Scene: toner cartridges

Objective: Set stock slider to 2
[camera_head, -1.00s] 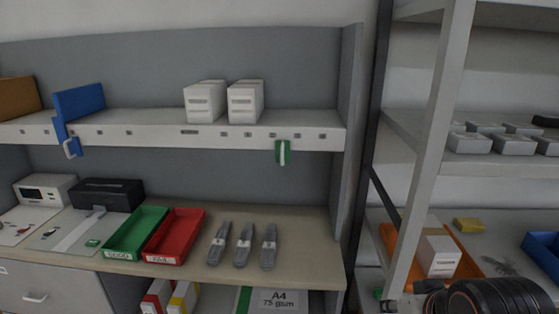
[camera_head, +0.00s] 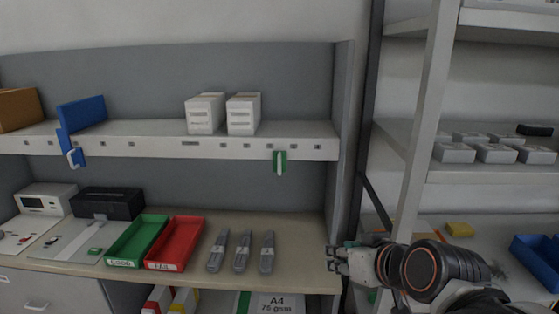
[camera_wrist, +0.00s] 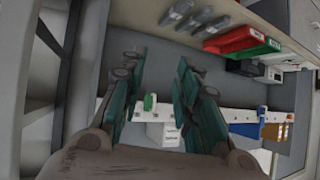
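A green slider (camera_head: 280,163) with a pale handle hangs on the white shelf rail (camera_head: 215,148), near its right end. It sits between two small label marks, too small to read. Two white boxes (camera_head: 205,114) stand on the shelf to its left. My gripper (camera_head: 336,259) is low and to the right of the slider, near the right edge of the desk. In the wrist view my gripper (camera_wrist: 157,68) is open with nothing between its fingers. That view is upside down, and the green slider (camera_wrist: 150,102) shows between the fingers, some way off.
A blue divider with a handle (camera_head: 70,148) sits at the rail's left. A green tray (camera_head: 123,262), a red tray (camera_head: 149,265) and grey cartridges (camera_head: 243,250) lie on the desk. A metal rack (camera_head: 428,120) stands at right. Space before the rail is clear.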

